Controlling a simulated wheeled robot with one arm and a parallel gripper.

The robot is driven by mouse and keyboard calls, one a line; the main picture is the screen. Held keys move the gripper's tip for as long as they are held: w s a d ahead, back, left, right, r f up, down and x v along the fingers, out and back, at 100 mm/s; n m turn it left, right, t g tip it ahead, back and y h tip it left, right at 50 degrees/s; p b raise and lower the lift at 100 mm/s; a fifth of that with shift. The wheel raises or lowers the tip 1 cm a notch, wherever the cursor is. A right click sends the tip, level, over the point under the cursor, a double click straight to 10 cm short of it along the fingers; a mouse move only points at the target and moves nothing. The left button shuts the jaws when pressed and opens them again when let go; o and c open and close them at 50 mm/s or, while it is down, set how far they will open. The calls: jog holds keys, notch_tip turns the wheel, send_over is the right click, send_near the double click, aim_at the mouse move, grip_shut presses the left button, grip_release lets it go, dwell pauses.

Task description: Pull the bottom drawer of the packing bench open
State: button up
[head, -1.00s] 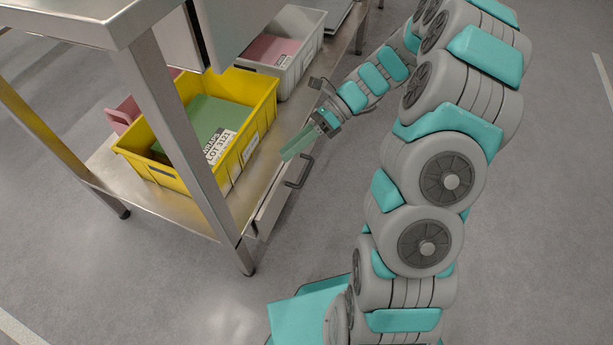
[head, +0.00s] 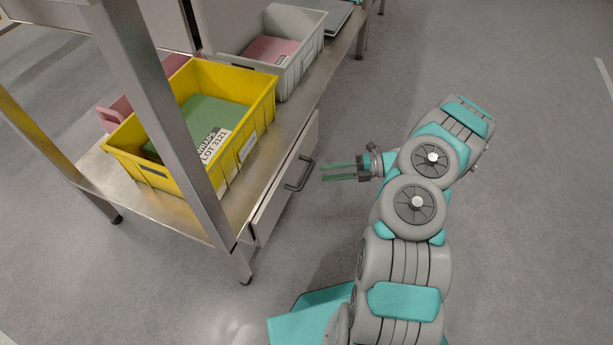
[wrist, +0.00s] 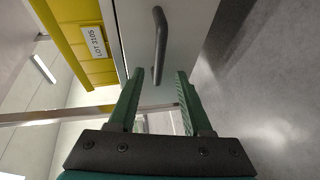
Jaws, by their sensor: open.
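The bottom drawer (head: 285,185) of the packing bench has a pale grey front under the lower shelf, and looks shut. Its dark bar handle (head: 300,174) stands out from the front. My gripper (head: 322,171) is open and empty, just to the right of the handle and apart from it, with its green fingers pointing at it. In the wrist view the handle (wrist: 159,45) lies ahead of the fingertips (wrist: 160,73), roughly in line with the gap between them. The drawer front (wrist: 190,25) fills the space behind the handle.
A yellow bin (head: 255,125) with green packs stands on the lower shelf (head: 232,207) above the drawer. A grey bin (head: 312,45) stands behind it. A bench leg (head: 205,190) rises at the near corner. The floor right of the bench is clear.

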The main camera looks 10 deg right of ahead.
aim_at(307, 174)
jog(key=b+x, duration=0.1)
jog(key=x, duration=0.6)
jog(key=shift+a, duration=0.2)
grip_shut()
dwell(1.2)
